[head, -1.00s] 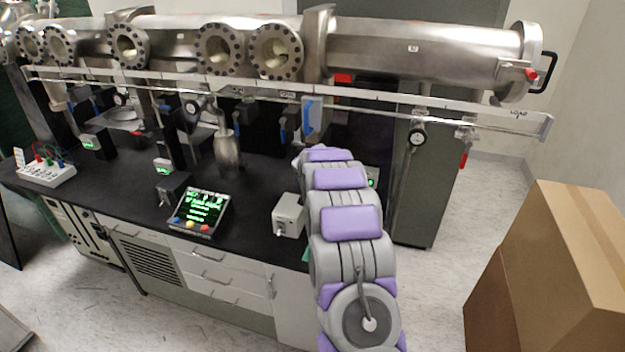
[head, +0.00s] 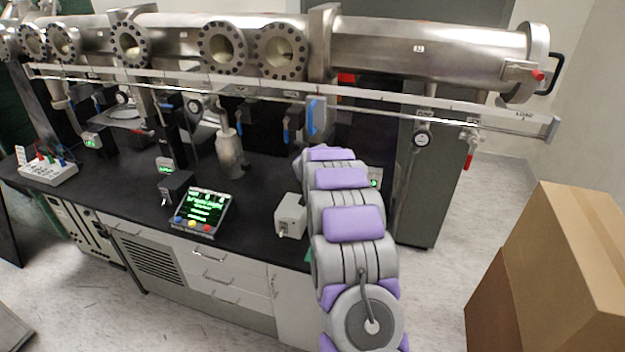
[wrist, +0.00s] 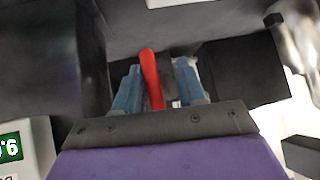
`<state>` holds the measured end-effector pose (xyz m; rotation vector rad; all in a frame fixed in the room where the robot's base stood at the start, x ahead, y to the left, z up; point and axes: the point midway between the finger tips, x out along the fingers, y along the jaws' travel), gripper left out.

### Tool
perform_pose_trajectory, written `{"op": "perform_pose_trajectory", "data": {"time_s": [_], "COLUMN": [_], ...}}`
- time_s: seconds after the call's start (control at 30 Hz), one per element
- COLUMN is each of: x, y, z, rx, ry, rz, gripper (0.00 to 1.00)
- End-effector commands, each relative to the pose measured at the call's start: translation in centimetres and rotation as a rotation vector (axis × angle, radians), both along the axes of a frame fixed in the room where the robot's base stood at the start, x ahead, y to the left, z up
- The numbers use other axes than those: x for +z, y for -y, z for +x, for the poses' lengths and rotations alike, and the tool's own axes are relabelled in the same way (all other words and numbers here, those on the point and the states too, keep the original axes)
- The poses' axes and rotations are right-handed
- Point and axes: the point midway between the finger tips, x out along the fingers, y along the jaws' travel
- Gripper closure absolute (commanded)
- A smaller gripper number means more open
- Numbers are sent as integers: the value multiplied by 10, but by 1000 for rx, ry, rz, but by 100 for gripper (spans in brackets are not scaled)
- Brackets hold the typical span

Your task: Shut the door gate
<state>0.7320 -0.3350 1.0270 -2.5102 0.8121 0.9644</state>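In the wrist view, my gripper (wrist: 158,72) has its two blue fingers apart. A red lever (wrist: 150,75) stands between them, closer to the left finger, with a gap on its right side. Whether the lever touches the left finger is unclear. In the head view, my arm reaches over the bench toward the chamber, and I cannot clearly make out the gripper. The steel chamber (head: 425,52) has a round end flange (head: 537,62) with a black handle at the right. I cannot tell which part is the door gate.
A long rail (head: 440,103) runs below the chamber, with blue-handled valves and a gauge (head: 421,138) under it. A display box (head: 202,210) and a small grey box (head: 291,214) sit on the black bench (head: 130,190). Cardboard boxes (head: 560,250) stand at right, with clear floor between.

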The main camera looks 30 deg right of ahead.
Motion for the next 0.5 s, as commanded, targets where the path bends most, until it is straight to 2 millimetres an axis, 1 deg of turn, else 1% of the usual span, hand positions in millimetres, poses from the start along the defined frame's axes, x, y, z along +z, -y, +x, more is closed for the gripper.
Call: {"op": "perform_pose_trajectory", "data": {"time_s": [0.17,0.5], "x": [14,52], "y": [-6,-28], "z": [-11,-44], "rx": [-1,-1], "ry": [1,-1], "rz": [-2,-2], "gripper": [60,60]}}
